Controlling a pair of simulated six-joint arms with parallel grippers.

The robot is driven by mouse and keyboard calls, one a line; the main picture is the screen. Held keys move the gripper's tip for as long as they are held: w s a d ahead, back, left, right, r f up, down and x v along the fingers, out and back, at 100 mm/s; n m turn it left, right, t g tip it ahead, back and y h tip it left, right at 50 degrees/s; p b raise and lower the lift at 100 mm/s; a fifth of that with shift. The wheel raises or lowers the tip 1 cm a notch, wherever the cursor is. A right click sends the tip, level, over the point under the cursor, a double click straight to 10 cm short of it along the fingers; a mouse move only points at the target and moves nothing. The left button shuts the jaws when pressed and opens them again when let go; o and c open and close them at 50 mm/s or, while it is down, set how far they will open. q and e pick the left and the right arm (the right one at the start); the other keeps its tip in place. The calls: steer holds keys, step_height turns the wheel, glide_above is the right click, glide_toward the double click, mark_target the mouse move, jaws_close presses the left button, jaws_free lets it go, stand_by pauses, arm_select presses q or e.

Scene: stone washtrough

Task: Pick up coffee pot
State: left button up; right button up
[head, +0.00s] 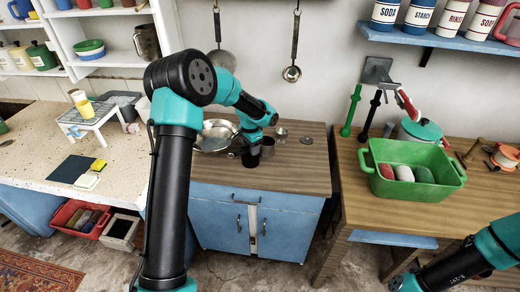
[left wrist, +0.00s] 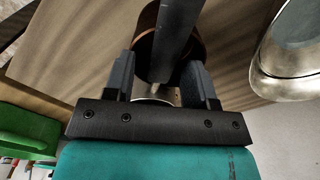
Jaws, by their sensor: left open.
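A round, copper-brown vessel, which looks like the coffee pot (left wrist: 143,45), shows in the left wrist view at the top middle, beyond my fingers. A long dark grey bar, perhaps its handle, runs down from the top edge between the fingers. My left gripper (left wrist: 160,88) is open, with one finger on each side of this bar. I cannot tell whether either finger touches it. In the head view my left gripper (head: 252,158) points down at the wooden counter, beside a small grey-brown pot (head: 267,147) partly hidden by it. My right gripper is out of view.
A shiny metal pan (head: 213,136) stands just left of my left gripper, partly behind my arm. Small metal items (head: 281,133) lie to the right. A green tub (head: 412,170) stands on the right table, past a gap. The counter's front right is clear.

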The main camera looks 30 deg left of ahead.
arm_select(q)
steer(key=shift+c, duration=0.4)
jaws_close()
steer(key=shift+r, duration=0.1)
step_height(320, 180, up, 18)
steer(key=shift+r, duration=0.2)
stand_by(0.5)
